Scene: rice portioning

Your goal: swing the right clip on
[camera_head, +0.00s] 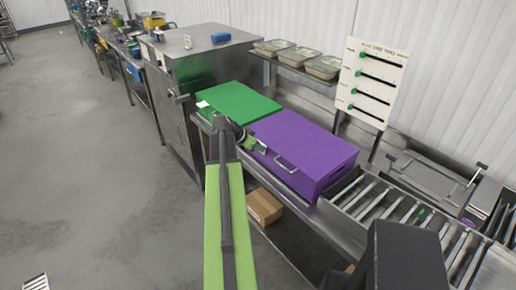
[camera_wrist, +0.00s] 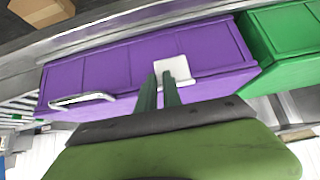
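A closed purple box (camera_head: 305,150) stands on the metal bench; it also fills the upper middle of the wrist view (camera_wrist: 110,68). A metal handle (camera_head: 287,164) sits on its front. A pale clip-like plate (camera_wrist: 178,68) is on the box toward the green box; a small pale piece (camera_head: 262,148) shows there in the head view. My gripper (camera_head: 250,141) is at that end of the box. In the wrist view, its two dark green fingers (camera_wrist: 158,84) stand slightly apart, tips over the plate's edge. Whether they touch it is unclear. No second clip is clearly visible.
A green box (camera_head: 238,102) stands left of the purple one. A roller conveyor (camera_head: 390,205) lies to the right. A white slider panel (camera_head: 373,82) and a shelf of food trays (camera_head: 298,57) are behind. A cardboard box (camera_head: 264,206) is below the bench.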

